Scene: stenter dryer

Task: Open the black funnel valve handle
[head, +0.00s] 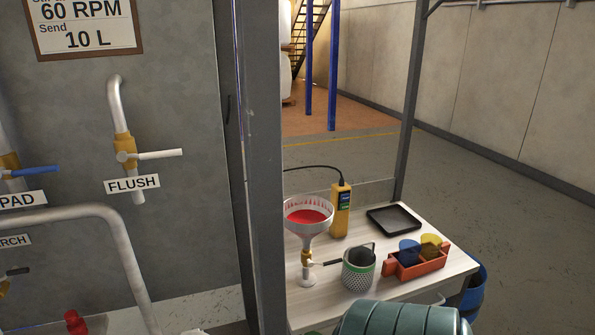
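A white funnel (307,229) holding red liquid stands on the small table at the centre right of the head view. Below its cone is a brass-coloured valve (306,257) on a grey stem and base. The black funnel valve handle (327,263) sticks out sideways to the right, roughly level, across the stem's line. Its tip ends close to a mesh cup (359,272); I cannot tell whether they touch. Neither of my grippers is in view.
The table (437,227) also holds a yellow meter (340,212), a black tray (393,218) and a red caddy (418,268) with blue and yellow items. A grey post (263,150) stands left of the funnel. A FLUSH valve (125,155) is on the left wall.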

